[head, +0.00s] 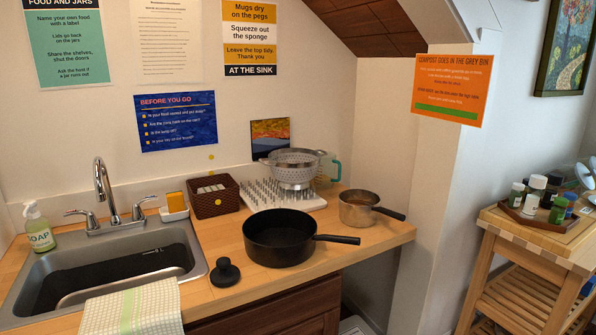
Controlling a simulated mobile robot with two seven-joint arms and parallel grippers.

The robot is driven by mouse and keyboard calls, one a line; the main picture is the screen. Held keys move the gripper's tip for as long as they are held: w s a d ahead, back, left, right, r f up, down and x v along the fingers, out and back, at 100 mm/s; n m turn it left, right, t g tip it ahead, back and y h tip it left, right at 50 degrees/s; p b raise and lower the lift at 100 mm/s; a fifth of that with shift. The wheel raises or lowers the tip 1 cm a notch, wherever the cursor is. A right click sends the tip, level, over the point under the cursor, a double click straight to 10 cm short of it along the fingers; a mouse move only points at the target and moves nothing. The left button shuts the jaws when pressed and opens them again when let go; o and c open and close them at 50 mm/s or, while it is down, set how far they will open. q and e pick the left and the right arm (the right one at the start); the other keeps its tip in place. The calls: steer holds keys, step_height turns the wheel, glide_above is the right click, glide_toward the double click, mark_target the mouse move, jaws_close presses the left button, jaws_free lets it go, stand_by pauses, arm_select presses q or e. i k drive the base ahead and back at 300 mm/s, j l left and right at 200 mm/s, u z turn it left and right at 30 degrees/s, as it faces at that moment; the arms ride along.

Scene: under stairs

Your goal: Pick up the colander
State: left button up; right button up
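The colander (293,177) is a metal bowl with small holes and a wide rim with side handles. It stands toward the back of the wooden counter, on a white peg drying rack (256,198). A glass or mug with a teal handle (331,168) is just behind its right side and partly hidden. Neither of my grippers is in view.
In front of the colander are a black frying pan (279,237) and a metal saucepan (358,209), handles pointing right. A brown basket (213,197) is to its left, and a small picture (270,136) leans behind. A sink (100,268) fills the left; a wooden cart (530,238) stands right.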

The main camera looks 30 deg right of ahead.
mark_target(294, 169)
steer(key=l+u, duration=0.35)
steer(key=l, duration=0.35)
steer(key=l+u, duration=0.3)
steer(key=l, duration=0.45)
